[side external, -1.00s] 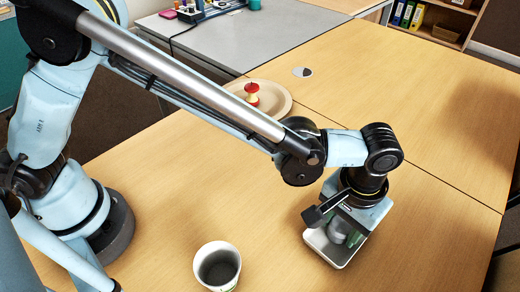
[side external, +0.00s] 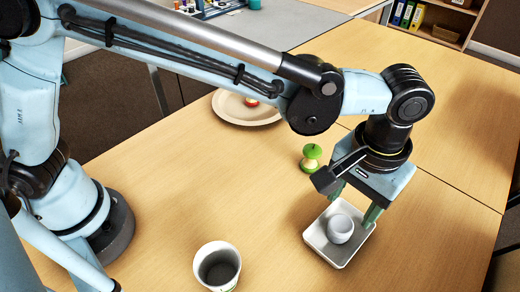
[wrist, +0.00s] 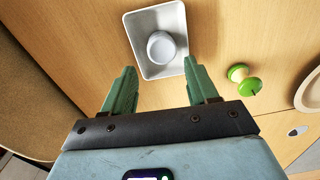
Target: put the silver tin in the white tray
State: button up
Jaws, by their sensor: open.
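The white tray (side external: 318,245) is a small rectangular dish on the wooden table. It also shows in the wrist view (wrist: 137,45). A small, rounded, pale grey-white vessel (side external: 340,229) sits inside it, and looks pale in the wrist view (wrist: 161,46) too. I cannot tell for sure that it is the silver tin; no other silver tin shows. My gripper (side external: 354,203) has green fingers and is open and empty above the tray. In the wrist view the fingers (wrist: 160,68) are spread wide, apart from the vessel.
A round plate (side external: 225,108) holds a red apple core (side external: 251,102), partly behind my arm. A white cup with a dark inside (side external: 218,265) stands front left. The table to the right is clear.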

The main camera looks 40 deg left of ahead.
jog(key=w+a+r+t, duration=0.1)
jog(key=a+r, duration=0.2)
jog(key=a, duration=0.3)
jog(key=w+a+r+t+h, duration=0.1)
jog(key=a+r, duration=0.1)
jog(key=a, duration=0.5)
jog(key=w+a+r+t, duration=0.1)
jog(key=a+r, duration=0.2)
jog(key=a, duration=0.3)
jog(key=s+a+f+t, duration=0.1)
jog(key=s+a+t, duration=0.1)
jog(key=a, duration=0.5)
jog(key=s+a+f+t+y, duration=0.1)
jog(key=s+a+f+t, duration=0.1)
jog(key=a, duration=0.6)
jog(key=shift+s+f+n, duration=0.25)
jog(key=shift+s+n, duration=0.15)
jog(key=shift+s, duration=0.5)
